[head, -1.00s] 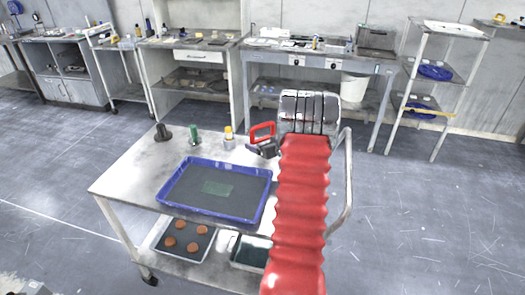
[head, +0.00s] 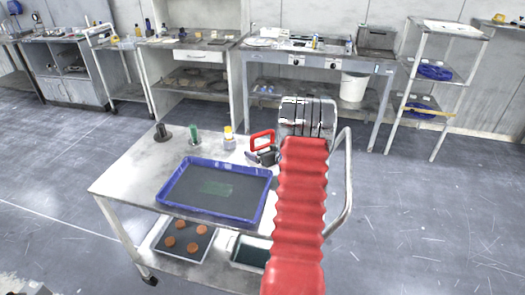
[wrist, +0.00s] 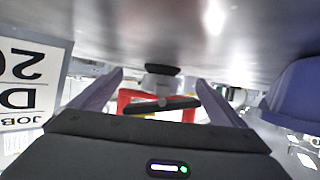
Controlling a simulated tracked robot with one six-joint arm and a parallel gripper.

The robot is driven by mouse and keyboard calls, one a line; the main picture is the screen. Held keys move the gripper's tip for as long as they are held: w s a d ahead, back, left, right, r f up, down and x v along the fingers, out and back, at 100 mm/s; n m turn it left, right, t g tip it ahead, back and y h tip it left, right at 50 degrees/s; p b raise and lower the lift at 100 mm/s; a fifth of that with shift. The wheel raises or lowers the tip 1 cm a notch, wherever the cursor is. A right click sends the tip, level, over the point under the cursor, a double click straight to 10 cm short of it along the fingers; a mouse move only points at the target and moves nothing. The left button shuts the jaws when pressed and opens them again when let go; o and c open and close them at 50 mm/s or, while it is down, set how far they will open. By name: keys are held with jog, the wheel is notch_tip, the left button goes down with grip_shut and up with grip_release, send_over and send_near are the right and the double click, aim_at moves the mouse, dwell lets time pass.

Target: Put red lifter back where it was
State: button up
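The red lifter (head: 262,138) has a red loop handle over a dark grey body. In the head view it is at the trolley's back edge, left of my gripper's wrist, low over or on the top; I cannot tell whether it touches. In the head view my wrist and red sleeve hide most of the gripper. The blue-rimmed tray (head: 185,207) lies in front on the trolley (head: 130,170).
A black knob (head: 163,132), a green-handled piece (head: 193,134) and a yellow-capped bottle (head: 229,138) stand along the trolley's back, left of the lifter. A metal rail (head: 347,190) rises at the right end. The lower shelf holds a tray with several brown discs (head: 169,241).

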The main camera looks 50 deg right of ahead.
jog(key=shift+o, duration=0.5)
jog(key=shift+r, duration=0.15)
jog(key=v, duration=1.2)
dwell(0.3)
jog(key=w+a+r+g+h, duration=0.1)
jog(key=w+a+r+g, duration=0.1)
jog(key=w+a+r, duration=0.65)
jog(key=s+a+r+n+g, duration=0.1)
jog(key=a+r, duration=0.4)
jog(key=a, duration=0.2)
jog(key=a+r+g, duration=0.1)
jog(key=a+r, duration=0.3)
jog(key=a, duration=0.3)
jog(key=s+a+n+g+y, duration=0.1)
jog(key=s+a+y, duration=0.1)
jog(key=s+a, duration=0.4)
jog(key=s+a+n+g+y, duration=0.1)
jog(key=s+a, duration=0.5)
jog(key=a, duration=0.9)
jog(key=s+a+r+n+y, duration=0.1)
jog(key=s+a+y, duration=0.2)
jog(key=s+a, duration=0.4)
jog(key=a, duration=0.4)
jog(key=shift+a+g, duration=0.3)
jog(key=shift+g, duration=0.1)
